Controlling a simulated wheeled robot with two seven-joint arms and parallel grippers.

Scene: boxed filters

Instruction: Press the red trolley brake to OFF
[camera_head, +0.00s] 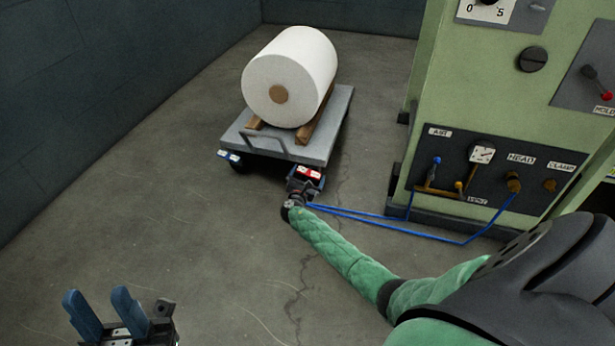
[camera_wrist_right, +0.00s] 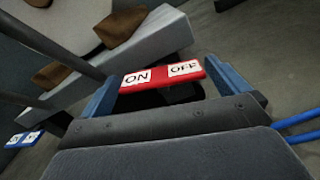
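The red trolley brake (camera_head: 308,172) is a rocker at the trolley's near right corner. In the right wrist view the red brake (camera_wrist_right: 163,74) carries a white ON label on its left and a white OFF label on its right. My right gripper (camera_head: 303,182) is at the brake. In its wrist view the blue fingers stand apart, one near each end of the rocker, and whether they touch it I cannot tell. My left gripper (camera_head: 97,300) is open and empty above the floor at the lower left, far from the trolley.
The grey trolley (camera_head: 245,139) bears a large white roll (camera_head: 290,72) on wooden chocks. A blue labelled rocker (camera_head: 229,156) is at its near left corner. A green machine (camera_head: 427,90) stands at right. Blue hoses (camera_head: 380,214) run along the floor by my right gripper.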

